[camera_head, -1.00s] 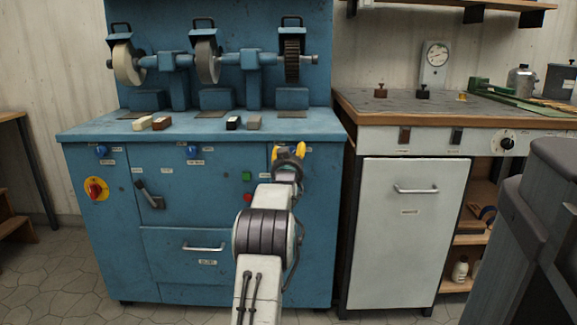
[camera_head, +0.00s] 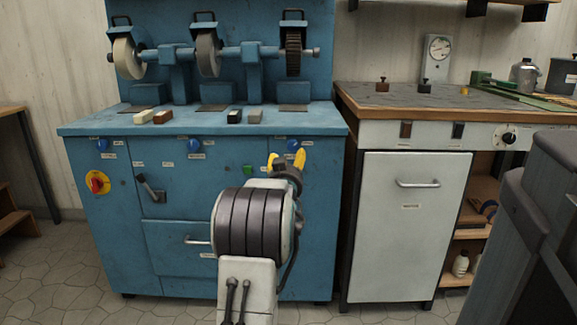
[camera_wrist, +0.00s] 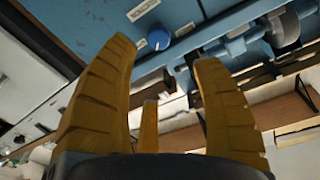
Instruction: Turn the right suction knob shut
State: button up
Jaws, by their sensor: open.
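The machine's blue front has three blue knobs below the tabletop. The right suction knob (camera_head: 292,145) is the one nearest the machine's right edge. My gripper (camera_head: 286,159) is just in front of and below it, its yellow fingers pointing up and apart with nothing between them. In the wrist view a round blue knob (camera_wrist: 158,39) with a pale mark shows beyond the fingertips of my open gripper (camera_wrist: 163,55), between them and apart from them. It looks like the same knob. Its exact turn angle is too small to read.
The blue grinding machine (camera_head: 120,195) carries wheels, and several small blocks lie on its top. The middle knob (camera_head: 194,145) and left knob (camera_head: 102,145) are further left. A green button (camera_head: 247,170) is close to my arm. A white cabinet (camera_head: 405,240) stands right.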

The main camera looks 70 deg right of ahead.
jog(key=shift+s+a, duration=0.1)
jog(key=shift+a, duration=0.4)
